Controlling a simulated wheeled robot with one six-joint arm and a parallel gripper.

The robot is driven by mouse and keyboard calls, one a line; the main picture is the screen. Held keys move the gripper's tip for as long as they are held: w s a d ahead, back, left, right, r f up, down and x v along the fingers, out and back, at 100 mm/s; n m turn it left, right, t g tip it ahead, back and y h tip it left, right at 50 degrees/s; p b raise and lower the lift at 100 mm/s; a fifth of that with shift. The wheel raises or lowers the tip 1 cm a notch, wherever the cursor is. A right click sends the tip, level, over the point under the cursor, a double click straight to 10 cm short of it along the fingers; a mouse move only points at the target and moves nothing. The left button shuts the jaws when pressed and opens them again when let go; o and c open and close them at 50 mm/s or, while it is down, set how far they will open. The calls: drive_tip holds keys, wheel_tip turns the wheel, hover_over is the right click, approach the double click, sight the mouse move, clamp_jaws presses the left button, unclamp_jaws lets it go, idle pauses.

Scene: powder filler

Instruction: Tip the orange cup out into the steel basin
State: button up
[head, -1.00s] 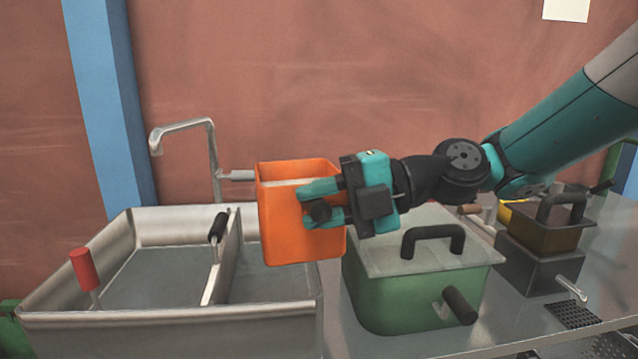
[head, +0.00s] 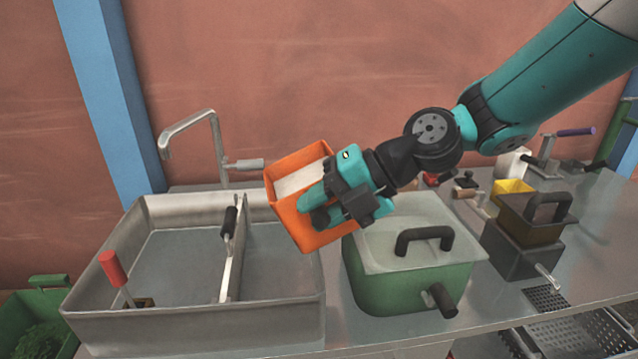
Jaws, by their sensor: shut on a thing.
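The orange cup (head: 313,236) is square-sided and holds pale powder (head: 300,180) near its rim. My gripper (head: 318,208) is shut on the cup's right side and holds it in the air. The cup is tilted, its open top leaning to the left and toward the camera. The steel basin (head: 190,322) stands at the left, with a divider (head: 232,265) across its inside. The cup hangs by the basin's right end, above and partly in front of its right rim in the picture. No powder is seen falling.
A green box with a lid and black handles (head: 405,287) stands just right of the basin. A faucet (head: 215,145) rises behind the basin. A red-handled tool (head: 113,270) stands in its left part. A dark box (head: 522,250) is farther right.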

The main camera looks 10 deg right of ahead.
drive_tip(key=shift+a+r+h+p, duration=0.1)
drive_tip(key=shift+r+h+p, duration=0.5)
drive_tip(key=shift+p, duration=0.6)
drive_tip(key=a+f+n+h+p, duration=0.1)
drive_tip(key=a+f+h+p, duration=0.4)
drive_tip(key=h+p, duration=0.7)
drive_tip(key=shift+s+f+n+t, duration=0.3)
drive_tip(key=shift+f+t, duration=0.1)
drive_tip(key=shift+f, duration=0.7)
